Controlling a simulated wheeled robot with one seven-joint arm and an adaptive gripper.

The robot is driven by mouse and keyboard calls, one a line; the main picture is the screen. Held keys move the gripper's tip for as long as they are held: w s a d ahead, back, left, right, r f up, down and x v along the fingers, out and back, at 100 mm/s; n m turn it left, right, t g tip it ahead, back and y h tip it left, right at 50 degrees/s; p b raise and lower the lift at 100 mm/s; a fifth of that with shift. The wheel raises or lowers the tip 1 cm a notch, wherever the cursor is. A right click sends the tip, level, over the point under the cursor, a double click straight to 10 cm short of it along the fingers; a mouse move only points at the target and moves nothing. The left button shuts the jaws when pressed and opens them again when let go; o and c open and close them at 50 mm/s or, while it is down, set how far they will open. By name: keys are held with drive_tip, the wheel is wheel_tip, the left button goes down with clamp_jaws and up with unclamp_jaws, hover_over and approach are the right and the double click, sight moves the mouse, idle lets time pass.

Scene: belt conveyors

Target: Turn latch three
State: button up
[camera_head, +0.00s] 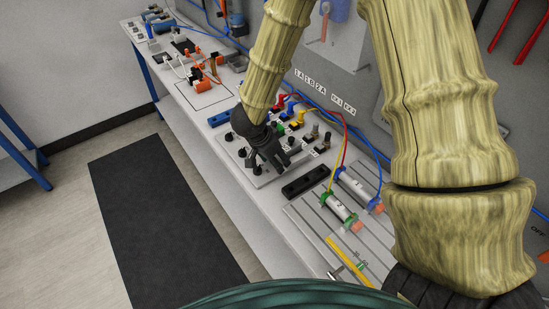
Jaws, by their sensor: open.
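A grey control panel (300,160) lies on the white bench, with several small black knobs or buttons and coloured plugs on it. Two upright knobs (321,136) stand at its right back part. I cannot tell which of these parts is latch three; no number on them is readable. My dark gripper (272,165) is over the front middle of the panel, pointing down, with its jaws open. It hides part of the panel, and I cannot tell whether it touches anything. Nothing shows between the fingers.
A black bar (305,182) lies right of the panel, and a blue block (218,119) lies left of it. Cylinders (339,207) with hoses are on slotted rails at the right. Cables run along the bench's back wall. The floor in front, with a dark mat (160,220), is clear.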

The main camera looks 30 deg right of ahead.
drive_tip(key=c, duration=1)
drive_tip(key=shift+r, duration=0.1)
drive_tip(key=shift+r+m+p, duration=0.2)
drive_tip(key=shift+m+p, duration=0.1)
drive_tip(key=shift+p, duration=0.75)
drive_tip(key=shift+w+f+m+g+p, duration=0.1)
drive_tip(key=shift+f+m+g+p, duration=0.2)
drive_tip(key=shift+m+p, duration=0.55)
drive_tip(key=shift+n, duration=0.25)
drive_tip(key=o, duration=1)
